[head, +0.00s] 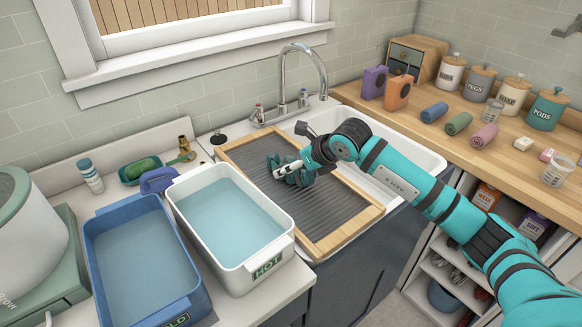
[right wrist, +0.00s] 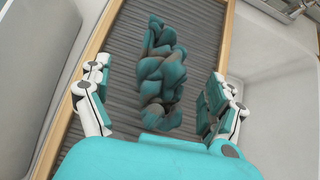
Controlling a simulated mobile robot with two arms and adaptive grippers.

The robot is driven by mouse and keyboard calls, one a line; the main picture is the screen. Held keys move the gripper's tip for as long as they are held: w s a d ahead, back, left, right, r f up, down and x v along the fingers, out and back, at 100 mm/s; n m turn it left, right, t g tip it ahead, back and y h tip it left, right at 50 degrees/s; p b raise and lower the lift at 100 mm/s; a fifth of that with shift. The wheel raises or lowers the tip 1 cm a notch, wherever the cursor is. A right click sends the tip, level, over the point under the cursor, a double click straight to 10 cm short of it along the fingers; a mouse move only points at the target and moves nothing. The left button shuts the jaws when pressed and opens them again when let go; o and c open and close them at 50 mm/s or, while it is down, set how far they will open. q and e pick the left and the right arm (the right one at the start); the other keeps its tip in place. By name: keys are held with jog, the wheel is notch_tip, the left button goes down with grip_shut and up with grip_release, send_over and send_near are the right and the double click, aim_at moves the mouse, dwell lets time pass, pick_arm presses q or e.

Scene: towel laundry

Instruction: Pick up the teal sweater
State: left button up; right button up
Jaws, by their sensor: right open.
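The teal sweater (right wrist: 163,75) lies as a twisted, rope-like bundle on the ribbed washboard (right wrist: 200,20) in the right wrist view. In the head view the sweater (head: 283,169) is partly hidden behind my right gripper. My right gripper (right wrist: 165,110) is open, with one finger on each side of the bundle's near end and a visible gap to each. It is also over the washboard (head: 335,245) in the head view (head: 296,168). I cannot tell how high the fingers are above the board. My left gripper is not in view.
The wood-framed washboard lies across the white sink (head: 410,150), by the faucet (head: 303,75). A white HOT basin (head: 272,262) and a blue basin (head: 90,240), both with water, stand to the left. Canisters (head: 482,82) and rolled cloths (head: 458,124) are on the right counter.

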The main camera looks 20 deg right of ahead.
jog(key=x, duration=0.1)
jog(key=p+x, duration=0.1)
jog(key=x, duration=0.1)
jog(key=shift+w+d+f, duration=0.1)
jog(key=shift+w+f, duration=0.15)
jog(key=shift+f, duration=0.15)
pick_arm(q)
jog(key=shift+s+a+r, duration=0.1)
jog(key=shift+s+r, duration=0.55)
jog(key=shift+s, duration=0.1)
pick_arm(e)
jog(key=shift+w, duration=0.1)
jog(key=c, duration=1.5)
